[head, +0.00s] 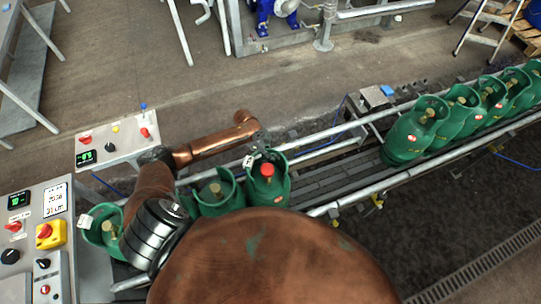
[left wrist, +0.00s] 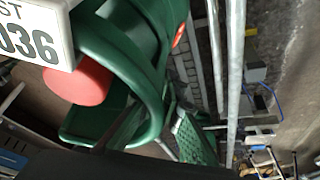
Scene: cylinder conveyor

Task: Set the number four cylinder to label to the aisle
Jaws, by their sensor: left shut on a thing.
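The green cylinder with a red cap (head: 282,187) stands on the conveyor in the head view, a white tag (head: 248,162) at its collar. My left gripper (head: 258,143) is at the far side of this collar and shut on it; the fingertips are hard to make out. The left wrist view shows the green collar (left wrist: 154,70) very close, the red cap (left wrist: 78,82) inside it and the white tag (left wrist: 35,35) reading "036" at upper left. No number four shows on the cylinder. My right gripper is not in view.
A brass-valved green cylinder (head: 215,198) is close to the left; another with a tag (head: 103,232) is further left. Several cylinders (head: 405,138) line the conveyor at right. Control panels (head: 118,140) stand at left. The belt (head: 340,172) between is clear. Metal guide rails run along both sides.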

